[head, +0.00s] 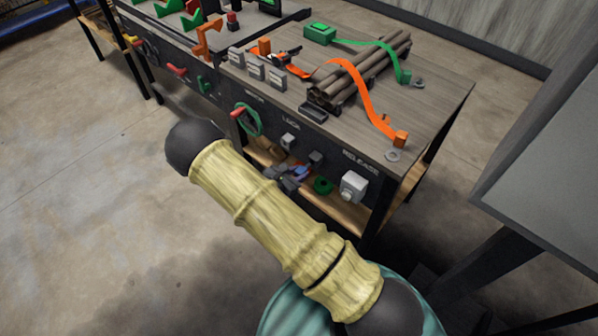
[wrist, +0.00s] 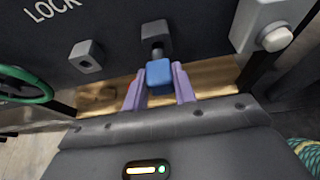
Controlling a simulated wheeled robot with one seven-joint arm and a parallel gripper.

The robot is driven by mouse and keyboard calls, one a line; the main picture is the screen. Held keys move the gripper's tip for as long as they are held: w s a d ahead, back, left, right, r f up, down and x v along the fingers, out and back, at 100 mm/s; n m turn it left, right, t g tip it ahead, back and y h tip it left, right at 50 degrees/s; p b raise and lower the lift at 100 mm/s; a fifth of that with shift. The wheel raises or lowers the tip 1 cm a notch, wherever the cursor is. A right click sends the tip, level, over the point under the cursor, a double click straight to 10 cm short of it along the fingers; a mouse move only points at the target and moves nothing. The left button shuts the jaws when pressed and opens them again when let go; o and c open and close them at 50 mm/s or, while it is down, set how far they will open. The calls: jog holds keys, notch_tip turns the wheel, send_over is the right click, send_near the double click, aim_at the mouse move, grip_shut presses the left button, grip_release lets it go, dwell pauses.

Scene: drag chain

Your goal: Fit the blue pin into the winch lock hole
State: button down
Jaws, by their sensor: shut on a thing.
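The blue pin (wrist: 158,74) shows its square blue head between the two purple fingers of my gripper (wrist: 158,88), which is shut on it. A dark shaft runs from the head toward a grey block (wrist: 155,36); I cannot tell how far it sits inside. To the left, under the LOCK lettering, a second grey block (wrist: 87,56) shows an empty-looking hole. In the head view my gripper (head: 297,174) is low at the bench front, beside the right block (head: 316,157) and below the left block (head: 288,141). My arm partly hides the surroundings.
A white release button box (wrist: 268,27) is right of the pin. A green winch wheel (wrist: 22,86) is at the left. A wooden shelf (wrist: 205,78) lies behind the fingers. The bench top (head: 438,92) carries strapped pipes (head: 360,70).

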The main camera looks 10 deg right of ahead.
jog(key=shift+s+a, duration=0.25)
jog(key=shift+a, duration=0.05)
dwell(0.4)
jog(key=shift+s+a+p, duration=0.25)
jog(key=shift+s+a, duration=0.5)
jog(key=shift+a, duration=0.25)
jog(key=shift+s+a+p, duration=0.2)
jog(key=shift+s+a, duration=0.5)
jog(key=shift+a, duration=0.3)
jog(key=c, duration=1.7)
grip_release()
jog(key=shift+c, duration=0.2)
grip_shut()
jog(key=w+a+b, duration=0.3)
jog(key=w+a, duration=0.3)
jog(key=w, duration=0.4)
jog(key=shift+a, duration=0.4)
